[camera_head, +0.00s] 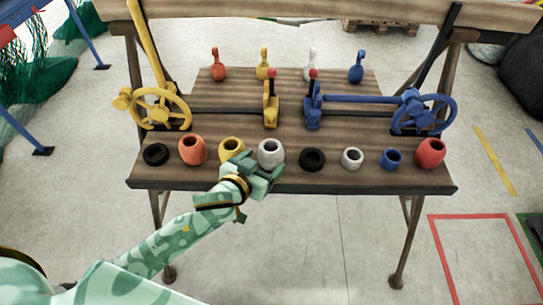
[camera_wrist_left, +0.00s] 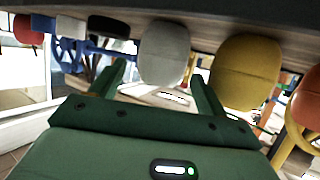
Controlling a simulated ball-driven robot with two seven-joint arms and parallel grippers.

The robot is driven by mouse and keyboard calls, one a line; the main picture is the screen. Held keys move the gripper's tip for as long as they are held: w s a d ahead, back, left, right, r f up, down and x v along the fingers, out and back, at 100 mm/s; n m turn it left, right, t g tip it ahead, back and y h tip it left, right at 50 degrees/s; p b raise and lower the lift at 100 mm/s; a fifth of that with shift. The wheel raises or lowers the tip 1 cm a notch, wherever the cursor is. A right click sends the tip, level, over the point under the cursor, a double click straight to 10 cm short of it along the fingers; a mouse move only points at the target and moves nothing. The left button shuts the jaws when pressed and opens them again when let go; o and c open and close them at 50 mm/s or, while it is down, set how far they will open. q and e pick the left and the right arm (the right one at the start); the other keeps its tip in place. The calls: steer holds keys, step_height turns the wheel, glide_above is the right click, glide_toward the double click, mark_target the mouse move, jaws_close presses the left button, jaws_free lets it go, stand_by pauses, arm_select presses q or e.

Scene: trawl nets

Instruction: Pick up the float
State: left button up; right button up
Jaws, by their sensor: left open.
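Several barrel-shaped floats stand in a row along the front of a wooden bench (camera_head: 335,182). The white float (camera_head: 270,153) is near the row's middle, with a yellow float (camera_head: 231,149) to its left. My left gripper (camera_head: 258,174) is open at the bench's front edge, just in front of the white float, and hides part of its lower side. In the left wrist view, which looks upside down, the white float (camera_wrist_left: 164,50) lies ahead, lined up between the open fingers (camera_wrist_left: 158,76). The yellow float (camera_wrist_left: 245,70) is beside the right-hand finger. I cannot tell whether anything touches.
Yellow (camera_head: 155,107) and blue (camera_head: 424,110) handwheels and levers stand behind. Open floor lies in front.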

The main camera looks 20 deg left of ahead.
arm_select(q)
steer(key=b+x, duration=0.1)
steer(key=x, duration=0.1)
steer(key=b+x, duration=0.1)
steer(key=x, duration=0.2)
steer(key=shift+w+a+f, duration=0.2)
steer(key=shift+f, duration=0.1)
steer(key=shift+w, duration=0.2)
steer(key=shift+d+r, duration=0.1)
steer(key=shift+r, duration=0.05)
arm_select(e)
steer(key=shift+s+d+f, duration=0.15)
steer(key=shift+s+f, duration=0.15)
steer(key=shift+f, duration=0.3)
steer(key=shift+s+d+f, duration=0.1)
steer(key=shift+s+f, duration=0.15)
steer(key=shift+f, duration=0.35)
arm_select(q)
steer(key=c, duration=0.7)
steer(key=shift+c, duration=0.2)
steer(key=shift+r, duration=0.1)
arm_select(e)
steer(key=shift+r, duration=0.1)
